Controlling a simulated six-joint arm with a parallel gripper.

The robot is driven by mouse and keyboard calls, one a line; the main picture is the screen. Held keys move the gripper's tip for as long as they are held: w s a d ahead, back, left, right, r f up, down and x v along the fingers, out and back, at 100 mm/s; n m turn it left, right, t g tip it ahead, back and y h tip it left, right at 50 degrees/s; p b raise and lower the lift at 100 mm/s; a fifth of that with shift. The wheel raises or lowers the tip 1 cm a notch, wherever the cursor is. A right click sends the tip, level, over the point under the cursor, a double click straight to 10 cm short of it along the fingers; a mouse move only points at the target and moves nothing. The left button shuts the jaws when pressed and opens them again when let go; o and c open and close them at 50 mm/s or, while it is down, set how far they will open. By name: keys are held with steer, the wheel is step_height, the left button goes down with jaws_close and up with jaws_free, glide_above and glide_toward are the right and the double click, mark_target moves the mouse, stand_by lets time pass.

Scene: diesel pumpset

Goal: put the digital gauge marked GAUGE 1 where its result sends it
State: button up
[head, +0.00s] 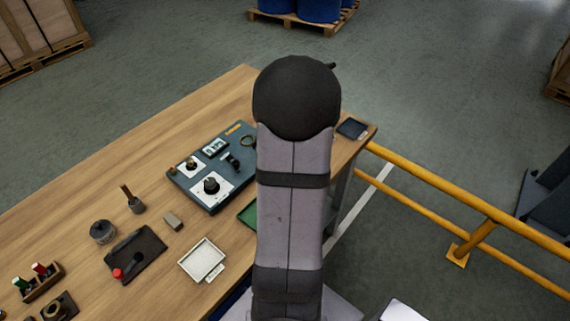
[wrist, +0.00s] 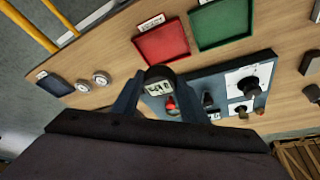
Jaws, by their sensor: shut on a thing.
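My gripper (wrist: 159,82) is shut on a digital gauge (wrist: 159,88) in the wrist view. The gauge has a dark round body and a pale display; its digits are too small to read surely, and no GAUGE 1 mark is legible. It is held over the bench, close to the near edge of a red tray (wrist: 163,40). A green tray (wrist: 222,22) lies right of the red one. In the head view my arm hides the gripper, the held gauge and the red tray; only a corner of the green tray (head: 247,214) shows.
A blue-grey test panel (head: 183,179) with dark knobs stands on the bench. A white tray (head: 203,260) and small tools lie nearer. A yellow rail (head: 450,205) runs beyond the bench edge.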

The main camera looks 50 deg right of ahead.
step_height(320, 180, down, 7)
steer(key=b, duration=0.8)
steer(key=shift+f, duration=0.1)
steer(key=shift+f+b, duration=0.35)
steer(key=shift+b, duration=0.25)
stand_by(1.3)
steer(key=o, duration=1.4)
steer(key=shift+r+p, duration=2.8)
steer(key=shift+r, duration=0.75)
